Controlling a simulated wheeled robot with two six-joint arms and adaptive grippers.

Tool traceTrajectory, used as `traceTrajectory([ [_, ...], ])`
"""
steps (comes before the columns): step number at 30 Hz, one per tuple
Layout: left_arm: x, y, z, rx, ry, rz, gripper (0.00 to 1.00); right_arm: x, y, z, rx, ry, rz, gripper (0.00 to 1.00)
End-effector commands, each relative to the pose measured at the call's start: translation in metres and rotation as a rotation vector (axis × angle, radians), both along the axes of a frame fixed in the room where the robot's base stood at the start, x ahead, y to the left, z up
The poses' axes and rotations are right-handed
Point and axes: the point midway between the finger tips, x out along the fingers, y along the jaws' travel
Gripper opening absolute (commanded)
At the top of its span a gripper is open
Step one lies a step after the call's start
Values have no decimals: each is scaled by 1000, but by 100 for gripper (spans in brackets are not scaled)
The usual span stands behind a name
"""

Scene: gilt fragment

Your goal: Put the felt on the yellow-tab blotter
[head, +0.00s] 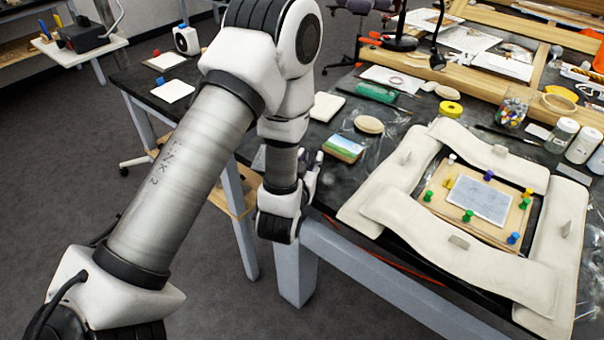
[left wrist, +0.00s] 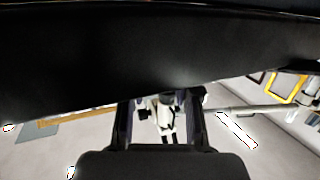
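My left gripper (head: 313,168) is beside the front edge of the dark table, near a small picture box. In the left wrist view its two fingers (left wrist: 160,112) stand apart with nothing seen between them. I see no blotter with a clearly yellow tab. Two white blotters lie at the back left, one with an orange-red tab (head: 167,61) and one with a blue tab (head: 173,91). A cream square pad (head: 326,106) lies beyond my gripper; I cannot tell whether it is the felt. My left arm hides part of the table. My right gripper is not in view.
The picture box (head: 343,149) and an oval wooden piece (head: 369,124) lie near my gripper. Long cream weights (head: 440,240) surround a pinned board (head: 437,208) at right. A green cylinder (head: 376,92) and a yellow roll (head: 450,108) lie behind.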

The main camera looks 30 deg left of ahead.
Motion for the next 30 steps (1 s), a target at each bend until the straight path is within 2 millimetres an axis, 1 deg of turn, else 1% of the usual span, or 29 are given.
traceTrajectory([
  [1, -14, -5, -2, 4, 5, -3, 31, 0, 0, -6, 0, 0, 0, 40],
  [3, -34, -12, 1, 5, 5, -5, 31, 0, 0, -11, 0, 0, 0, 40],
  [4, -41, -14, 10, 5, 8, -4, 31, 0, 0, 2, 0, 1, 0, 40],
  [5, -47, -16, 17, 5, 10, -3, 31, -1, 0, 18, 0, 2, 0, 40],
  [6, -56, -19, 19, 5, 11, -3, 31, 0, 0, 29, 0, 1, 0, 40],
  [10, -70, -23, 19, 3, 6, -1, 31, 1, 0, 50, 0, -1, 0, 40],
  [12, -75, -24, 17, 2, 4, 0, 31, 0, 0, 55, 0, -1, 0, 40],
  [15, -78, -26, 15, 2, 2, 0, 31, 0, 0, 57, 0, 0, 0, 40],
  [30, -79, -26, 12, 1, -1, 0, 31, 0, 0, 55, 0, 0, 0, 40],
])
